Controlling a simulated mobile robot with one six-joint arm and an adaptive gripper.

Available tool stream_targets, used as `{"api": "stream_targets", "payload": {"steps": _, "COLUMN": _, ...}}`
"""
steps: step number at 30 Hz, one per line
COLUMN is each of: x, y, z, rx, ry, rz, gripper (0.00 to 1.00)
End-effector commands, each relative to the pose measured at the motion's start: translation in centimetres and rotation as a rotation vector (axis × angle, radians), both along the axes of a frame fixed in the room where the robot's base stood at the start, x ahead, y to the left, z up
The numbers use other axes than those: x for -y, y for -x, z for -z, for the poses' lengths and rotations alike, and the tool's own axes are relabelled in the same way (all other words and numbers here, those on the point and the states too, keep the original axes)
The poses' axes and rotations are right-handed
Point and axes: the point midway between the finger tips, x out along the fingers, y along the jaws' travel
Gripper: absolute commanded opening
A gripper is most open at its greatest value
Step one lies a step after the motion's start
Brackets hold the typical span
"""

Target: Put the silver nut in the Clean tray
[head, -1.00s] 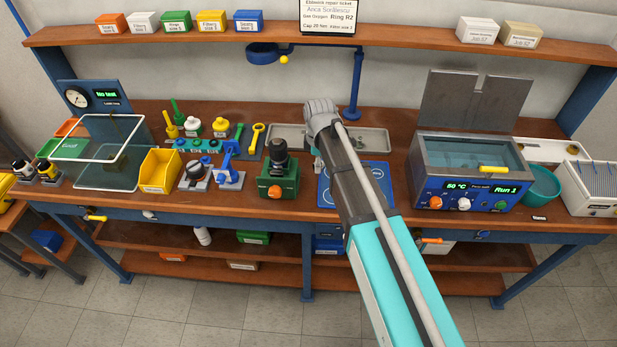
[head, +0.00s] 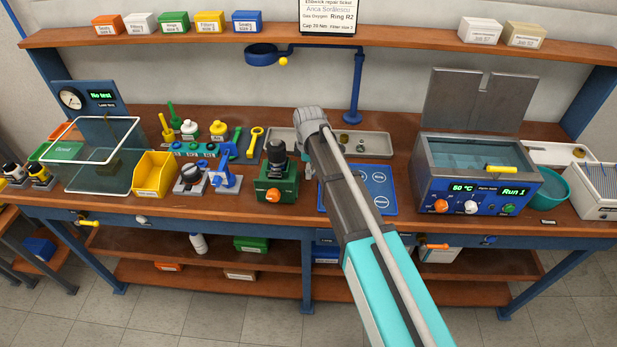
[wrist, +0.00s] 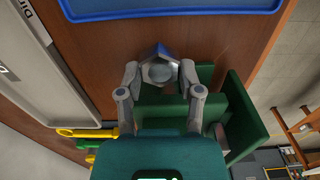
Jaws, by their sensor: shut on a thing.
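The silver nut (wrist: 158,73) shows in the wrist view between the two fingertips of my gripper (wrist: 159,77), which is shut on it. The green fixture (wrist: 240,115) is just below and right of the fingers in that view. In the head view my arm hides the fingers and the nut. A long grey tray (head: 384,154) lies behind the blue mat, partly hidden by my wrist. A pale tray (wrist: 70,88) with a label starting "Dirt" is at the left of the wrist view. I cannot read a Clean label.
The green fixture with a black top (head: 276,180) stands left of the blue mat (head: 378,190). A water bath (head: 475,185) stands to the right. A yellow bin (head: 155,173) and several tools are to the left.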

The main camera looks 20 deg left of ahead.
Motion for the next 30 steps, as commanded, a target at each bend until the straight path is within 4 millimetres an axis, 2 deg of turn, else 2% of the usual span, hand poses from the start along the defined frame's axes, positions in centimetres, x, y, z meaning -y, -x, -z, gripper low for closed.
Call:
{"api": "stream_targets", "payload": {"steps": 8, "x": -0.9, "y": -0.6, "z": 1.4, "rx": 0.000, "ry": 0.000, "rz": -0.001, "gripper": 0.00}}
{"api": "stream_targets", "payload": {"steps": 18, "x": -0.7, "y": -0.4, "z": 3.9, "rx": 0.000, "ry": 0.000, "rz": -0.001, "gripper": 0.00}}
{"api": "stream_targets", "payload": {"steps": 30, "x": -0.7, "y": -0.4, "z": 4.0, "rx": 0.000, "ry": 0.000, "rz": -0.001, "gripper": 0.00}}
